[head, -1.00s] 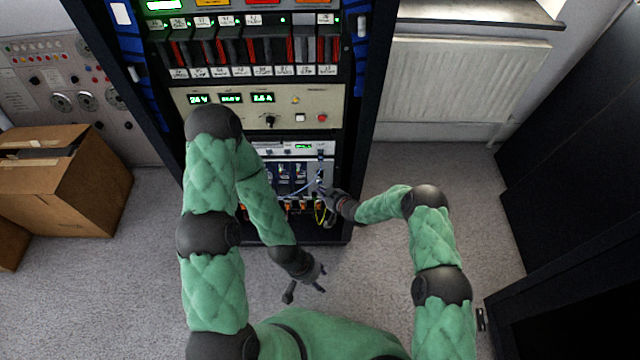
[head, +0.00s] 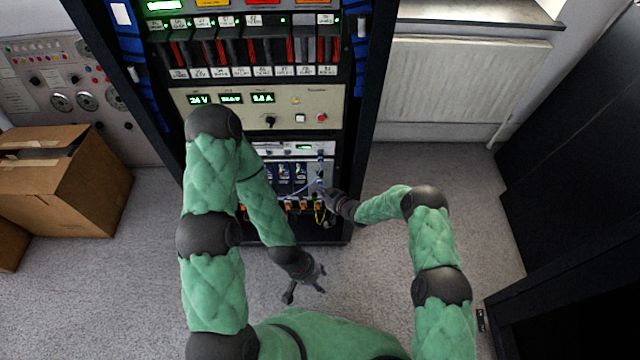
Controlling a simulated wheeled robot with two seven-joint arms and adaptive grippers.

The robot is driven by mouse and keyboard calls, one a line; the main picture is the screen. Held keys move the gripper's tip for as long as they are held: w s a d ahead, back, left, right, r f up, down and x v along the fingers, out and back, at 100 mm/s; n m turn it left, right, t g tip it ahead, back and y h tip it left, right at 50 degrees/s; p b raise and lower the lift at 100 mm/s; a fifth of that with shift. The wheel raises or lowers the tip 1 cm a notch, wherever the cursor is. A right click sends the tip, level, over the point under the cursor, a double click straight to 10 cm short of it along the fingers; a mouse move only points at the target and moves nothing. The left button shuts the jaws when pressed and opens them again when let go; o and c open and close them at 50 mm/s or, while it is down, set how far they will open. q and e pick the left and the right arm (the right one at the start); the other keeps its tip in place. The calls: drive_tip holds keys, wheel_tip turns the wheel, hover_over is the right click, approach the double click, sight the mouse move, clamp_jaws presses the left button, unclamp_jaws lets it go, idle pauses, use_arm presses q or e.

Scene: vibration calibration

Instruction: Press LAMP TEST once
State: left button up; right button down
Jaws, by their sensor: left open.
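The equipment rack (head: 358,110) stands in front of me. Its beige panel (head: 200,118) carries green displays, a black knob (head: 270,122), a pale square button (head: 300,118) and a red round button (head: 322,118). I cannot read which control is marked LAMP TEST. My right gripper (head: 322,193) is at the lower module (head: 268,150), beside its right-hand connectors and cables, below the beige panel. Its fingers are too small and dark to tell open from shut, or whether they touch anything. My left gripper (head: 305,291) is open and empty over the floor, in front of the rack and apart from it.
A row of labelled modules (head: 250,50) with red and black parts fills the upper rack. Cardboard boxes (head: 95,195) and a grey control cabinet (head: 60,75) stand at the left. A radiator (head: 465,90) and dark cabinet (head: 570,150) are at the right. Carpet (head: 400,270) is clear between.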

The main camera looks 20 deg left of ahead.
drive_tip(key=shift+w, duration=0.1)
idle(0.4)
drive_tip(key=shift+w+a, duration=0.1)
drive_tip(key=shift+w, duration=0.2)
drive_tip(key=shift+w+a, duration=0.1)
drive_tip(key=shift+w, duration=0.2)
idle(0.6)
drive_tip(key=shift+w+r, duration=0.4)
drive_tip(key=shift+w, duration=0.2)
idle(0.4)
drive_tip(key=shift+s+d+r+p, duration=0.15)
drive_tip(key=shift+s+d+p, duration=0.2)
drive_tip(key=shift+s+p, duration=0.15)
drive_tip(key=shift+s+f, duration=0.2)
drive_tip(key=shift+s, duration=0.05)
